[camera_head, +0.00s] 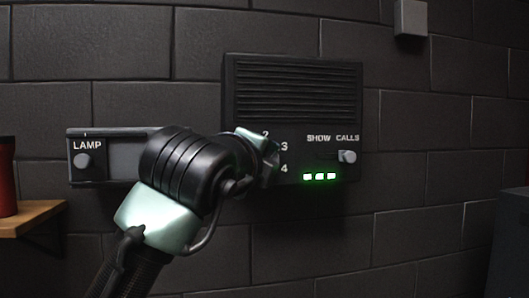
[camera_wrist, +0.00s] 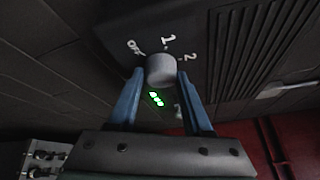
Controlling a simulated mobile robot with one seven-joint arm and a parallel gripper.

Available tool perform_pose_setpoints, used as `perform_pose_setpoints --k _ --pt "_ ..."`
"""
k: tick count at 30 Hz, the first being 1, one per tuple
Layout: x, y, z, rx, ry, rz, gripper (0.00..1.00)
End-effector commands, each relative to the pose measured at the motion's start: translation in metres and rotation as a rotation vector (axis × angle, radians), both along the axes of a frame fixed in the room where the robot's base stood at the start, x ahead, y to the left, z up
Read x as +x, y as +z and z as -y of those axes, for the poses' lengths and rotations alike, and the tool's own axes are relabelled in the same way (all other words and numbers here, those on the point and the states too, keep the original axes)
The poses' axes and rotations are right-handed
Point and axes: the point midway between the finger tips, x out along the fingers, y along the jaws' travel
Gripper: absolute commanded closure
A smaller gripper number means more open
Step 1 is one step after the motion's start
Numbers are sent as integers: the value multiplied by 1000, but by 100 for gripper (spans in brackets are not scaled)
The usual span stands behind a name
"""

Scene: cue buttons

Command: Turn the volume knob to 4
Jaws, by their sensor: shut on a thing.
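The volume knob (camera_wrist: 161,69) is a grey round knob on the dark wall unit (camera_head: 290,75). In the wrist view it sits between the two blue fingers of my gripper (camera_wrist: 160,88), which is shut on it. The marks OFF, 1 and 2 show around it there; another mark is partly hidden by a finger. I cannot tell which number the knob points to.
A LAMP panel with a small knob (camera_head: 83,160) is on the left. A wooden shelf (camera_head: 28,216) with a red cup (camera_head: 7,178) is at far left.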

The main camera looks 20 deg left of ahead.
Motion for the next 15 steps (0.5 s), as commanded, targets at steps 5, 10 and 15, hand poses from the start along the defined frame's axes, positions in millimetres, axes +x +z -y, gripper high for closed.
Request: perform_pose_setpoints --k 5,10,15 --pt "0 6 1 144 0 -95 100" --pt "1 7 1 279 -1 -185 100" --pt "1 7 2 412 -1 -276 100"
